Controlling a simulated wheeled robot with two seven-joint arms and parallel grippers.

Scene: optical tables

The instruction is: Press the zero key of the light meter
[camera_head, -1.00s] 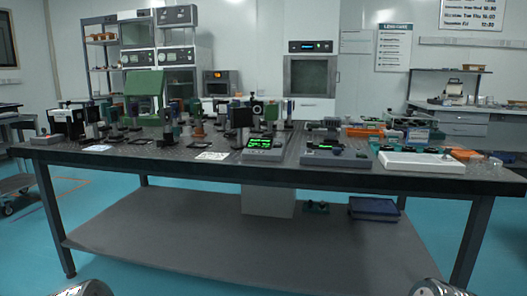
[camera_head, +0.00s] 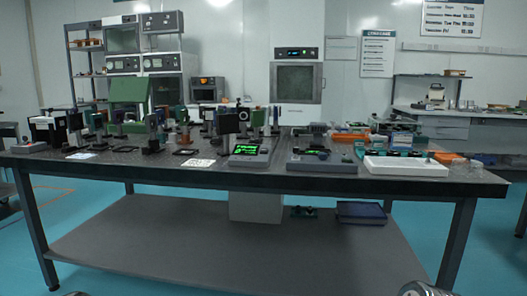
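A grey instrument with a lit green display (camera_head: 250,153) stands near the front edge of the optical table (camera_head: 120,168), about the middle of its width. It looks like the light meter, but its labels and keys are too small to read, so I cannot tell which is the zero key. Only small rounded metallic parts of my arms show at the bottom edge, at lower right and faintly at lower left, well short of the table. Neither gripper's fingers are in view.
A second grey-blue instrument (camera_head: 322,161) stands just right of the lit one. Optical mounts crowd the table's left and back. A lower shelf (camera_head: 170,240) spans the legs. Blue floor lies in front.

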